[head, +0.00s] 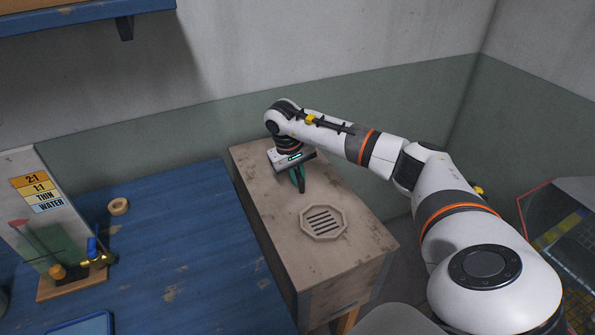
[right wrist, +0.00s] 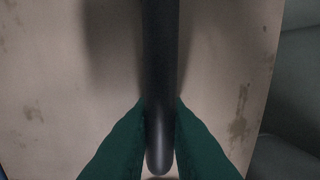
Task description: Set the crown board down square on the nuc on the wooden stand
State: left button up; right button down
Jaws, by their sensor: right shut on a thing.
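The crown board (head: 270,205) is a pale, worn wooden panel with an octagonal slatted vent (head: 323,222). It lies over the top of the nuc (head: 345,291), a long wooden box, and their near edges look roughly in line. I cannot tell whether the board is fully seated. My right gripper (head: 300,181) points down over the board's far half. In the right wrist view its green fingers are shut on a black bar-shaped handle (right wrist: 160,70), with the board's stained surface (right wrist: 225,60) below. The wooden stand (head: 348,320) shows only as a leg under the box. My left gripper is out of view.
A blue worn table (head: 190,260) stands close on the left, with a wooden ring (head: 118,206) and a labelled panel (head: 42,195). A blue shelf (head: 70,18) hangs upper left. The wall is close behind the nuc. A dark mesh-like object (head: 565,235) stands at right.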

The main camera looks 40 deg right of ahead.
jog(key=shift+f, duration=0.4)
dwell(0.4)
jog(key=c, duration=1.3)
grip_release()
jog(key=shift+c, duration=0.2)
jog(key=shift+s+f, duration=0.1)
notch_tip(320, 180, up, 12)
jog(key=a+b, duration=0.1)
jog(key=a, duration=0.1)
jog(key=shift+w+a, duration=0.15)
jog(key=shift+w, duration=0.25)
